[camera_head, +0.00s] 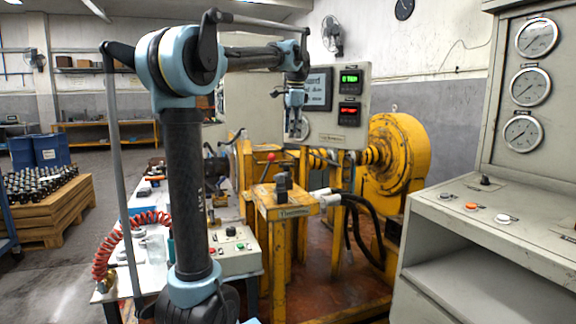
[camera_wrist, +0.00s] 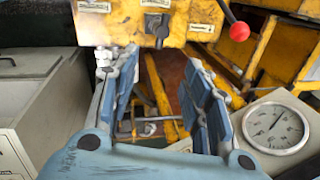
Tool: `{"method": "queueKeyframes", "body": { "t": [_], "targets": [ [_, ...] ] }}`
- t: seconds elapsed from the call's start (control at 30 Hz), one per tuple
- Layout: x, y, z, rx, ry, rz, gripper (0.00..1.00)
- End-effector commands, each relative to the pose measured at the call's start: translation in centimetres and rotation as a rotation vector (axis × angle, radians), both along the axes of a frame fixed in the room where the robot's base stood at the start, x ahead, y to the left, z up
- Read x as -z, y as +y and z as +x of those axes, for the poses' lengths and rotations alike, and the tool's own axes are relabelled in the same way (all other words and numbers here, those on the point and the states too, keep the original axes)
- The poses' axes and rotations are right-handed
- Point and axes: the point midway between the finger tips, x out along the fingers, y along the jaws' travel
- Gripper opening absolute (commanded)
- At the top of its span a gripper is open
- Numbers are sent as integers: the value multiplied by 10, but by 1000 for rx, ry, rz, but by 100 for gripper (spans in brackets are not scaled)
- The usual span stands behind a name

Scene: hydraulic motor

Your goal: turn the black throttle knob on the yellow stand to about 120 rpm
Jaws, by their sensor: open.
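The yellow stand (camera_head: 290,212) is in the middle of the head view, with a label on its front edge. The black throttle knob (camera_head: 282,190) stands on its top. In the wrist view the knob (camera_wrist: 158,28) shows at the top, on the yellow plate (camera_wrist: 122,22) between small labels. My gripper (camera_head: 296,120) hangs above and behind the stand in the head view. In the wrist view my gripper (camera_wrist: 158,66) is open and empty. The knob lies beyond the fingertips, roughly in line with the gap between them, apart from both.
A lever with a red ball (camera_wrist: 238,31) rises beside the knob. A round gauge (camera_wrist: 276,128) is close to the right finger in the wrist view. A panel has a green display (camera_head: 350,78), too small to read surely, and a red display (camera_head: 349,113). A grey console (camera_head: 470,220) stands right.

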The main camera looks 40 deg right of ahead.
Motion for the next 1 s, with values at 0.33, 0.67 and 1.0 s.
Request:
{"method": "queueKeyframes", "body": {
  "t": [0.33, 0.67, 1.0],
  "targets": [
    [62, -6, 10, 0, 0, 0, 44],
    [115, -10, 20, -1, 0, 0, 44],
    [139, -12, 25, -1, 0, 0, 44]
  ]
}}
